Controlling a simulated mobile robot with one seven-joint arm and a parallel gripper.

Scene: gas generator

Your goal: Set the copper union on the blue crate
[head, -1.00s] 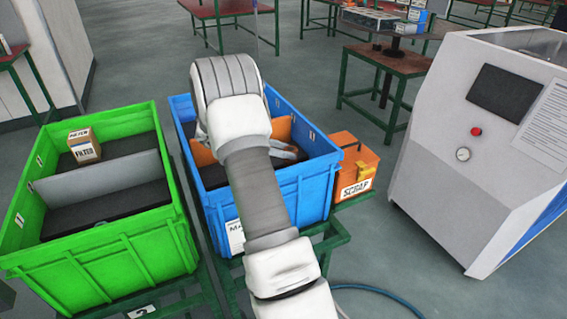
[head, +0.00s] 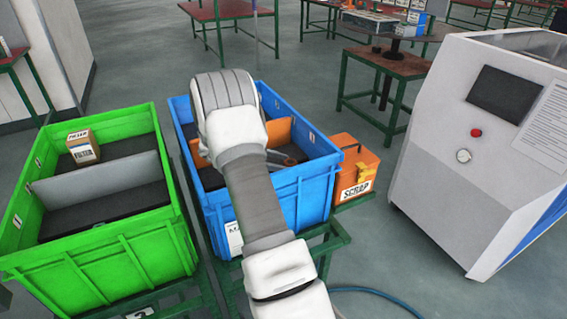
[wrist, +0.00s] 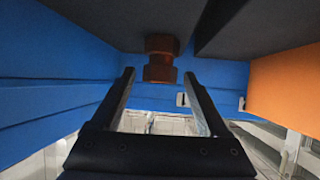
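The copper union (wrist: 161,58) is a short copper-brown fitting with wider ends and a narrower neck. In the wrist view it is at the dark floor inside the blue crate (wrist: 60,60), beyond my fingertips. My gripper (wrist: 159,75) is open, with nothing between its fingers. The union lines up with the gap between them and seems apart from both.
An orange divider (wrist: 285,90) stands in the blue crate beside my gripper. A green crate (head: 100,255) with a filter box (head: 84,148) is at left. An orange scrap box (head: 356,170) adjoins the blue crate at right. A grey-white machine (head: 470,190) stands farther right.

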